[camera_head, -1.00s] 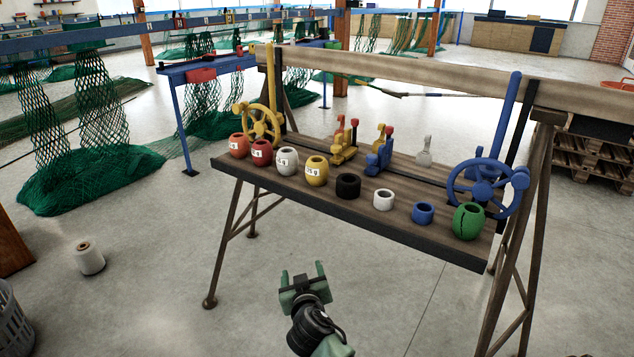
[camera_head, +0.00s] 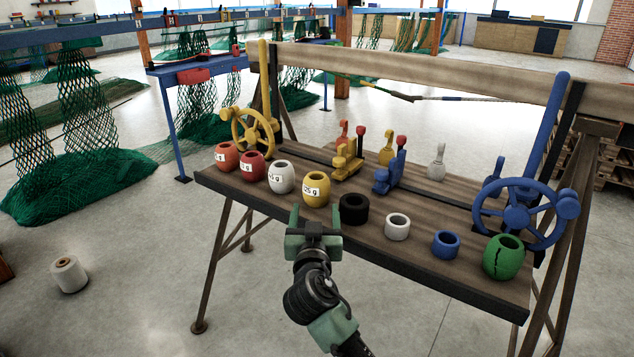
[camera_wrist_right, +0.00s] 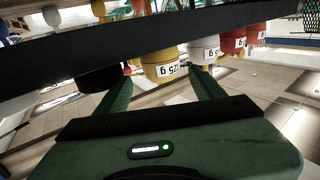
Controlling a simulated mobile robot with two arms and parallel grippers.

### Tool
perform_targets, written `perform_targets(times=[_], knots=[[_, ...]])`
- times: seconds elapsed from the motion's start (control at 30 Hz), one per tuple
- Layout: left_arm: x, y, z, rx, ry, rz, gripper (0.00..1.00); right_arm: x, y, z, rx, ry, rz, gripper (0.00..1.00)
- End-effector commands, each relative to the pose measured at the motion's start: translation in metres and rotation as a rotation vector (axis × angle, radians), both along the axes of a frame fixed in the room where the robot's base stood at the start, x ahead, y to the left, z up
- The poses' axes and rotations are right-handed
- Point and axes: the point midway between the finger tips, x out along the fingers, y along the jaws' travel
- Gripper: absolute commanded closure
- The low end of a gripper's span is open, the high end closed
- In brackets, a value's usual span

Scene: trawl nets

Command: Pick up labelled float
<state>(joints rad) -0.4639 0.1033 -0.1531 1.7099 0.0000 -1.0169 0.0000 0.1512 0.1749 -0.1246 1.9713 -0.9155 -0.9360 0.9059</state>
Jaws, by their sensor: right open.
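My right gripper (camera_head: 316,219) is open and empty, in front of the bench's front edge, just below the yellow float. My left gripper is not in view.
Unlabelled rings in black (camera_head: 354,209), white (camera_head: 397,227) and blue (camera_head: 445,244), and a cracked green float (camera_head: 503,257), continue the row rightward. A yellow handwheel (camera_head: 253,132) and a blue handwheel (camera_head: 518,213) flank the bench (camera_head: 440,285). Levers stand behind.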

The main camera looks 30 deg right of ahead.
Motion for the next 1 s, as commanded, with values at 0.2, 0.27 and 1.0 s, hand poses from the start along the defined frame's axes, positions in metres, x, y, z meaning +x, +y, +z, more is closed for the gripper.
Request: perform_targets(times=[0.2, 0.27, 1.0], knots=[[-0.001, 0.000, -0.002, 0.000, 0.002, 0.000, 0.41, 0.024, -0.018, 0.001, -0.006, 0.000, -0.001, 0.31], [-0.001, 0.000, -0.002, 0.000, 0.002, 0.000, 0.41, 0.033, -0.023, 0.001, -0.004, 0.000, -0.001, 0.31], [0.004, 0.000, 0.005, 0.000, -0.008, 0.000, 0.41, 0.098, -0.068, -0.001, 0.001, 0.001, 0.001, 0.31]])
